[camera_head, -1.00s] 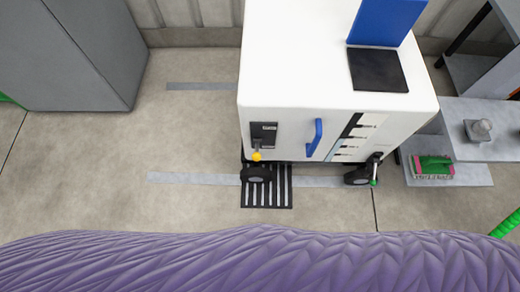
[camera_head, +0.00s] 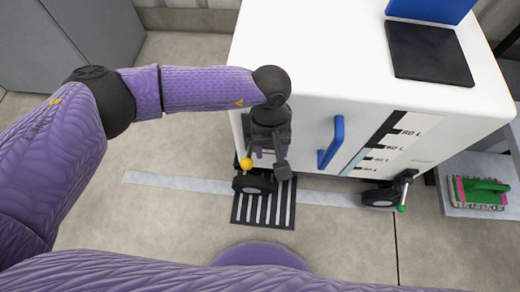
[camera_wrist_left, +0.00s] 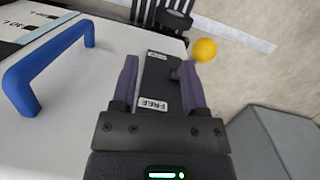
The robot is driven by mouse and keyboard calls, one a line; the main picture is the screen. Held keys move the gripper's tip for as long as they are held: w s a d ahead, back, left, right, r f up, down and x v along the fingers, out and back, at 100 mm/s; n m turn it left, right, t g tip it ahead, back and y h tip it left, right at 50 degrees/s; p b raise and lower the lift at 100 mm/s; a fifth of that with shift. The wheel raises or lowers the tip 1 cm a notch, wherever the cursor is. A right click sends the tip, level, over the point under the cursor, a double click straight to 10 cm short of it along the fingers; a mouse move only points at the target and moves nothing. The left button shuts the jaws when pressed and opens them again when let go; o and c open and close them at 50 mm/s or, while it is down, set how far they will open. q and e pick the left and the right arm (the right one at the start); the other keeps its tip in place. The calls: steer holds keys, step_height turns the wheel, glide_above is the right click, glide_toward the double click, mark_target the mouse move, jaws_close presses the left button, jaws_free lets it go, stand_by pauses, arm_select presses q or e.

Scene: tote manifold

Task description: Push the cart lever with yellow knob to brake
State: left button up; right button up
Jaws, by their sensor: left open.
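The white cart (camera_head: 320,60) stands in front of me. Its lever's yellow knob (camera_head: 246,163) shows beside my left gripper (camera_head: 266,160), low on the cart's front left. In the left wrist view, the yellow knob (camera_wrist_left: 204,50) is just beyond the right finger of the open left gripper (camera_wrist_left: 158,66). The black lever panel (camera_wrist_left: 157,82) lies between the fingers, with a white "FREE" label (camera_wrist_left: 153,104) at its near end. A label at the far end is too small to read. Whether a finger touches the lever is unclear. My right gripper is out of view.
A blue handle (camera_head: 332,142) sticks out of the cart's front, right of the gripper. Casters (camera_head: 380,197) and a black slatted grate (camera_head: 262,207) are below. A grey cabinet (camera_head: 80,45) stands at the back left; the floor between is clear.

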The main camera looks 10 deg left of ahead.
mark_target(250, 150)
arm_select(q)
steer(key=w+a+f+m+y+b, duration=0.1)
steer(key=f+b, duration=0.1)
steer(key=f, duration=0.1)
steer(key=w+a+f+m+t+b, duration=0.1)
steer(key=a+f+b, duration=0.1)
steer(key=f, duration=0.1)
steer(key=w+a+f+m+t+y+b, duration=0.1)
steer(key=a+f+b, duration=0.1)
steer(key=f, duration=0.1)
steer(key=shift+a+f+y, duration=0.15)
steer(key=shift+f+y, duration=0.15)
steer(key=shift+f, duration=0.05)
steer(key=shift+w+f, duration=0.1)
steer(key=shift+r, duration=0.2)
jaws_close()
arm_select(e)
steer(key=shift+g, duration=0.5)
steer(key=x, duration=0.6)
steer(key=shift+s+a+r, duration=0.1)
steer(key=shift+a, duration=0.05)
